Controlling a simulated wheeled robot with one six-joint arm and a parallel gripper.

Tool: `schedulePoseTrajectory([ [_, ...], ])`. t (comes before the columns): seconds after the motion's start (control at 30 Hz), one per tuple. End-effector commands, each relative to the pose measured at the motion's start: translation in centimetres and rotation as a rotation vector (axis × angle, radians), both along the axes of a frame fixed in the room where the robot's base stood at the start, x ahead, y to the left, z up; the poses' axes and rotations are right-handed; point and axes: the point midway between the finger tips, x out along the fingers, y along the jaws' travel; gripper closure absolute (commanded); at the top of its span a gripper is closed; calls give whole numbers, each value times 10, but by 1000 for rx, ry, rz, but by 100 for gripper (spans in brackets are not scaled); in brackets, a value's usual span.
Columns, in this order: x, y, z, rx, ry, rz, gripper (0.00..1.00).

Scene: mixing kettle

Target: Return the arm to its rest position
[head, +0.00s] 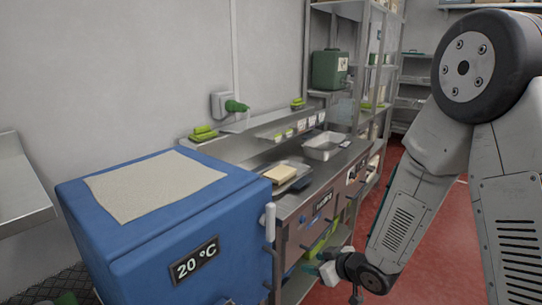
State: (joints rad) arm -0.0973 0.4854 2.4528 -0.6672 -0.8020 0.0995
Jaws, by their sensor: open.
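My arm (408,205) comes down from the upper right of the head view, bent at a large dark joint, with its lower link angled down to the left. My gripper (318,268) is at the low end, small in the picture, in front of the lower part of the steel bench. It is open, and I see nothing held in it. Its fingertips are partly lost against the bench behind, so I cannot tell how close they are to it.
A blue cabinet (128,228) marked 20 °C, with a beige cloth (155,187) on top, stands at the left. The steel bench (312,192) carries a white tray (323,147) and a pale block (280,173). Shelves stand behind. Red floor (455,225) shows around my arm.

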Motion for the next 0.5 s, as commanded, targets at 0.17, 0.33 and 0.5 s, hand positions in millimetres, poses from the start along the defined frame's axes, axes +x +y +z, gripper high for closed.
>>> schedulePoseTrajectory([
  [0.17, -20, -62, 6, -252, 213, -183, 53],
  [0.33, -65, -114, 40, -410, 438, -361, 53],
  [0.5, -134, -145, 92, -476, 669, -514, 53],
])
